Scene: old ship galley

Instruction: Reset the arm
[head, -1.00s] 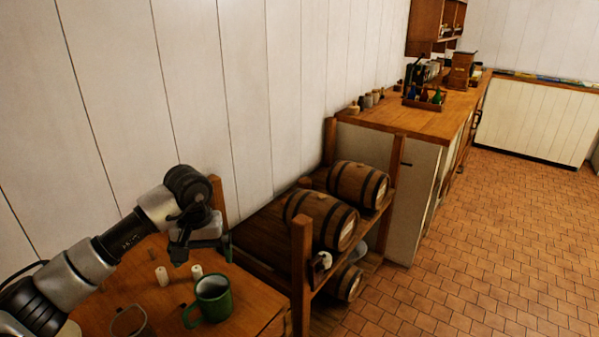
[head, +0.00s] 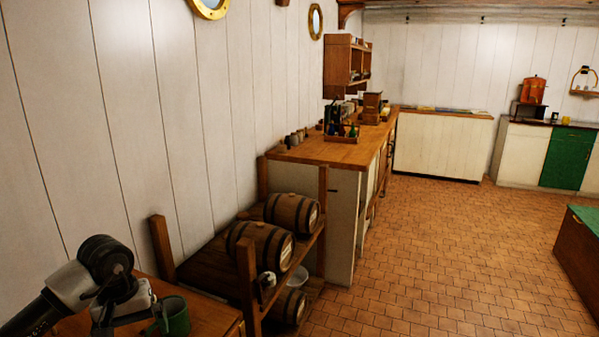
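My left gripper (head: 124,318) comes in at the lower left, above the wooden table (head: 215,314). It points down and its fingers look spread apart, with nothing seen between them. A green mug (head: 177,316) stands on the table just right of the gripper, partly cut by the bottom edge of the view. I cannot tell from here whether the gripper touches the mug. My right gripper is out of view.
A wooden rack with barrels (head: 262,245) stands beyond the table along the white wall. A long wooden counter (head: 330,150) follows. A green-topped chest (head: 580,240) is at the right. The tiled floor (head: 430,250) between is clear.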

